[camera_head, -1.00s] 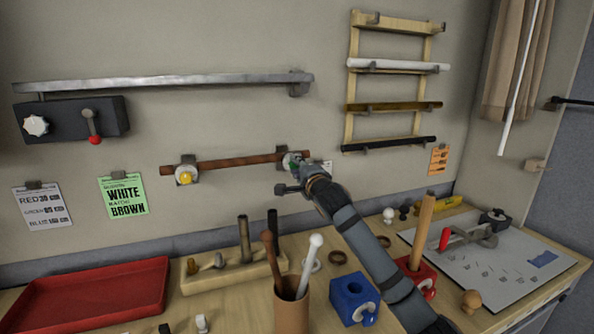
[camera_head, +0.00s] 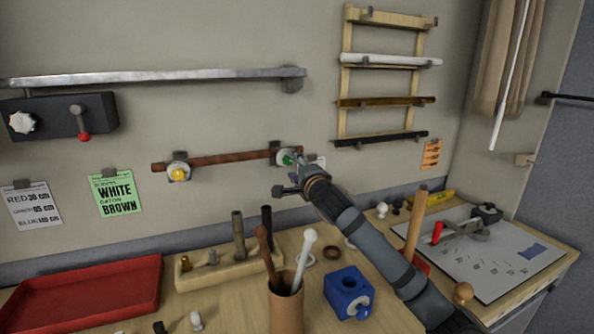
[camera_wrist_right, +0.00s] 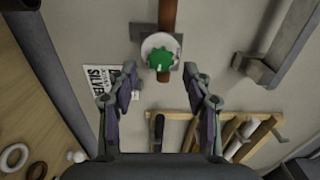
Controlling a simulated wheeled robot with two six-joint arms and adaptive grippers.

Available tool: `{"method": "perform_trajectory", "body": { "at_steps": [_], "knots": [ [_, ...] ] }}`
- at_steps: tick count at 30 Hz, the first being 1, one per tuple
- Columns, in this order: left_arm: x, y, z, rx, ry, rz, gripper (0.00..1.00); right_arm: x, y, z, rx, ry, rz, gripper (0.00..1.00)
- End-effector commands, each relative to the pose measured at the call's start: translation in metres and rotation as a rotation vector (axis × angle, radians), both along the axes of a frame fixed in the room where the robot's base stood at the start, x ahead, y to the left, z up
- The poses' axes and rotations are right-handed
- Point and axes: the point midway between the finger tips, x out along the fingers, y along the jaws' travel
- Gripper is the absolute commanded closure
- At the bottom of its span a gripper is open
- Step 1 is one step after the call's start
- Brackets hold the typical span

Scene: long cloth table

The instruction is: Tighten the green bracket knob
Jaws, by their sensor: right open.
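The green bracket knob (camera_head: 286,157) sits on a white round plate at the right end of a brown wall rod (camera_head: 225,159). In the right wrist view the green knob (camera_wrist_right: 160,60) shows whole, with the rod running through its bracket. My right gripper (camera_head: 284,180) is just below the knob in the head view. In the right wrist view its two fingers (camera_wrist_right: 160,92) are spread apart with nothing between them, and the knob lies beyond the tips, roughly centred. A yellow knob (camera_head: 178,172) is on the rod's left bracket. My left gripper is not in view.
A small printed card (camera_wrist_right: 126,80) hangs beside the knob. A wooden rack (camera_head: 388,75) with rods is at the upper right. Below stand a cup (camera_head: 286,308) with sticks, a blue block (camera_head: 347,292) and a red tray (camera_head: 85,298). The wall around the knob is mostly clear.

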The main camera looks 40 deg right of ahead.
Motion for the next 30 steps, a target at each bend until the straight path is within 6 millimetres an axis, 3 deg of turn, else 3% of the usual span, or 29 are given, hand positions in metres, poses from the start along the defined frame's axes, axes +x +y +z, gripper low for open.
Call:
{"method": "perform_trajectory", "body": {
  "at_steps": [3, 10, 30],
  "knots": [
    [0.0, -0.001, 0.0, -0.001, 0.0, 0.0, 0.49, -0.02, 0.006, -0.001, -0.012, 0.005, 0.002, 0.5],
    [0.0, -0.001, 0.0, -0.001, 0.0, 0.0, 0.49, -0.037, 0.007, 0.0, -0.007, 0.003, -0.004, 0.5],
    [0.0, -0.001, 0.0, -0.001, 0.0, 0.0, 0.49, -0.042, 0.01, 0.0, 0.0, 0.001, 0.0, 0.5]
  ]
}}
